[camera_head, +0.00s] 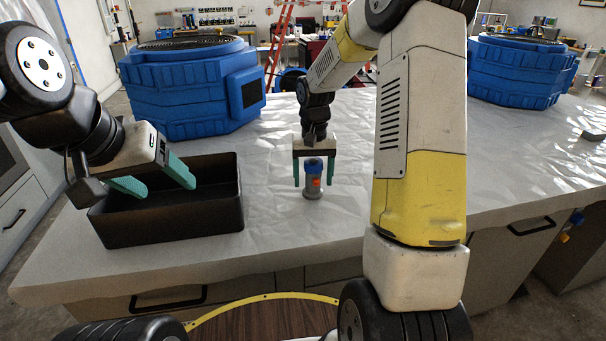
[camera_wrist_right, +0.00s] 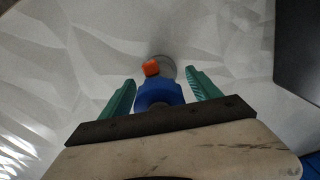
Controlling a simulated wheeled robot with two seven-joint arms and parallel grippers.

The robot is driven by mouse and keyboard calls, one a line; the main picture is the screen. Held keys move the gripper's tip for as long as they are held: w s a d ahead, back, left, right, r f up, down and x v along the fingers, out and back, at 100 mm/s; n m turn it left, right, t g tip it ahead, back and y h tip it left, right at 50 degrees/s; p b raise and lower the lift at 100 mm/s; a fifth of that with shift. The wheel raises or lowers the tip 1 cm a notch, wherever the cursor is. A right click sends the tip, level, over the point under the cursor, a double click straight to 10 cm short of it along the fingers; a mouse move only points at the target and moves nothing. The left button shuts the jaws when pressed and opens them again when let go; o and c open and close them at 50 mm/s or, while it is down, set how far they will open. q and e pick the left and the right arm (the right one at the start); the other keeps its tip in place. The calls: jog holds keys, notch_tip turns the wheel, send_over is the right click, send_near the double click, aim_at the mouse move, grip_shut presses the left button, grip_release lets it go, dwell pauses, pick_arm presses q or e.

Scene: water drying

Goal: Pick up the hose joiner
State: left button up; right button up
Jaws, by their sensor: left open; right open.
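The hose joiner (camera_head: 313,180) stands upright on the white-covered table, with a blue top, a grey body and an orange part low on its side. My right gripper (camera_head: 314,183) is open above it, its green fingers on either side of the blue top. In the right wrist view the joiner's blue end (camera_wrist_right: 158,93) lies between the open fingers (camera_wrist_right: 160,90), with a gap on each side. My left gripper (camera_head: 160,184) is open and empty over the black bin (camera_head: 170,227).
A large blue ribbed tub (camera_head: 180,95) stands behind the bin, and another blue tub (camera_head: 518,72) stands at the back right. The table (camera_head: 310,235) is clear around the joiner. A small dark object (camera_head: 593,135) lies at the far right.

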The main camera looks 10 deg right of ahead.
grip_shut()
jog(key=shift+r, duration=0.15)
